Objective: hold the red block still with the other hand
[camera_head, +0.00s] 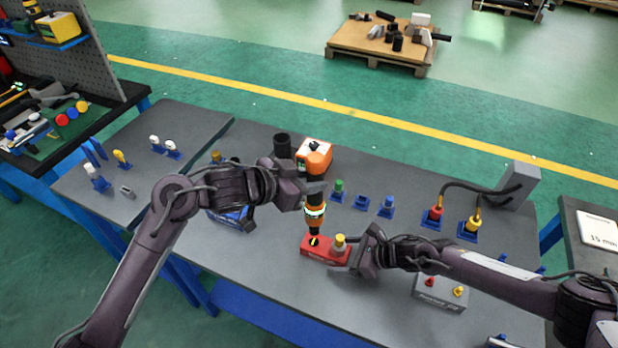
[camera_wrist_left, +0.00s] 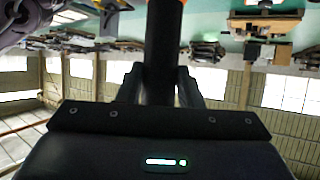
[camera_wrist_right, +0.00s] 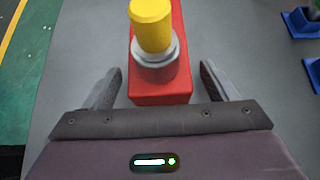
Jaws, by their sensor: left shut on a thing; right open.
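The red block (camera_head: 325,252) lies on the grey table and also shows in the right wrist view (camera_wrist_right: 178,88). A yellow-topped peg with a grey collar (camera_wrist_right: 152,30) stands on its near end. My right gripper (camera_wrist_right: 160,85) is open, its fingers on either side of the block's end with gaps visible. My left gripper (camera_head: 312,192) is shut on an orange and black power driver (camera_head: 315,212), held upright. In the left wrist view its dark body (camera_wrist_left: 163,50) is between the fingers. The driver's lower tip is over the block's left part; whether it touches is unclear.
Behind stand a dark cup (camera_head: 282,146), a green peg (camera_head: 338,188) and blue holders (camera_head: 361,201). A grey box (camera_head: 440,292) with small knobs sits in front of the right forearm. Cabled red (camera_head: 434,216) and yellow (camera_head: 470,226) plugs stand at the right.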

